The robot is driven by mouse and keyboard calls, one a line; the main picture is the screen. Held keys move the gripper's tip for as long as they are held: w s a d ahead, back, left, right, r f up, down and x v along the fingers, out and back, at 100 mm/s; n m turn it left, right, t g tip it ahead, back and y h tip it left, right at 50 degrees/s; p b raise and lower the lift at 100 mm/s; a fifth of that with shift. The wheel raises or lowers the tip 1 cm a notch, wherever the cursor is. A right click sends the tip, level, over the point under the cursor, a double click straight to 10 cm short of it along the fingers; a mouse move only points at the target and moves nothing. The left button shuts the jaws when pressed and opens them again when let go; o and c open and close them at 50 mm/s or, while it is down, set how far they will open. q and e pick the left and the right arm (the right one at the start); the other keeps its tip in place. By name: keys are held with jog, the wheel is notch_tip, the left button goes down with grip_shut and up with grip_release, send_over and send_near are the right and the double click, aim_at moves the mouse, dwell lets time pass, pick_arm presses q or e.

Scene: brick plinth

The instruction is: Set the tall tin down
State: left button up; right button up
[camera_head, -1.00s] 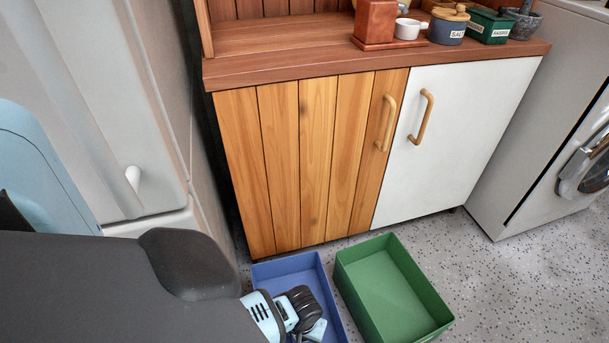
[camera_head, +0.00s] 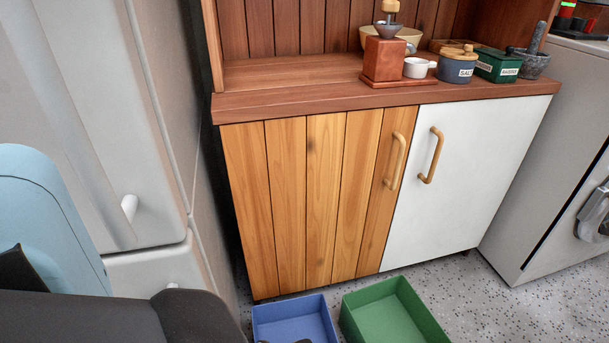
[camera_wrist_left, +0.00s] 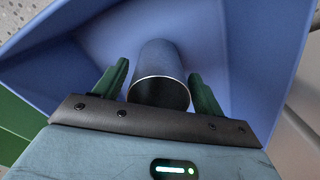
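The tall tin (camera_wrist_left: 158,62) is a dark blue-grey cylinder in the left wrist view, its rimmed end facing the camera. It is inside or just over the blue bin (camera_wrist_left: 245,50); whether its far end touches the bin floor is hidden. My left gripper (camera_wrist_left: 159,70) has its two green fingers on either side of the tin, with a narrow gap showing at each side. In the head view the blue bin (camera_head: 293,308) is at the bottom edge, with only a dark bit of my gripper there. My right gripper is out of view.
A green bin (camera_head: 385,310) stands right of the blue one. Behind them is a cabinet with a wooden door (camera_head: 310,200) and a white door (camera_head: 455,180). A grinder (camera_head: 387,55), a white cup (camera_head: 416,67) and jars stand on its top. A washing machine (camera_head: 560,180) is at right.

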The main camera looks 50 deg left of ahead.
pick_arm(q)
jog(key=shift+o, duration=0.2)
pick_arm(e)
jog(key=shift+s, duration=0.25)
pick_arm(q)
jog(key=shift+r, duration=0.1)
jog(key=shift+r, duration=0.25)
notch_tip(320, 180, up, 12)
jog(key=p, duration=0.7)
jog(key=shift+f, duration=0.15)
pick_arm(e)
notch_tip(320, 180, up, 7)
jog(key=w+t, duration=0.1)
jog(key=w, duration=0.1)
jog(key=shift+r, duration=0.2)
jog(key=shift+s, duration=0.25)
